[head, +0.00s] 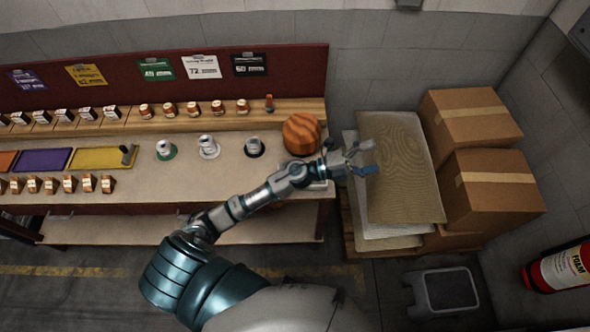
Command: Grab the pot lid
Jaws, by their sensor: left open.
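My left gripper (370,157) is open and empty, with its fingers spread. It is above the stack of flat sheets (405,185), just off the right end of the workbench (200,155). I cannot make out a pot lid anywhere in the head view. A round, striped wooden block (302,133) sits on the bench's right end, left of my left gripper and behind my forearm. My wrist covers part of the bench corner, where a pale edge shows beneath it. My right gripper is not in view.
Cardboard boxes (490,185) stand right of the sheets. A grey step stool (442,292) and a red foam extinguisher (560,268) are at the lower right. Small cans (208,147), coloured trays (42,161) and a shelf of small items line the bench.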

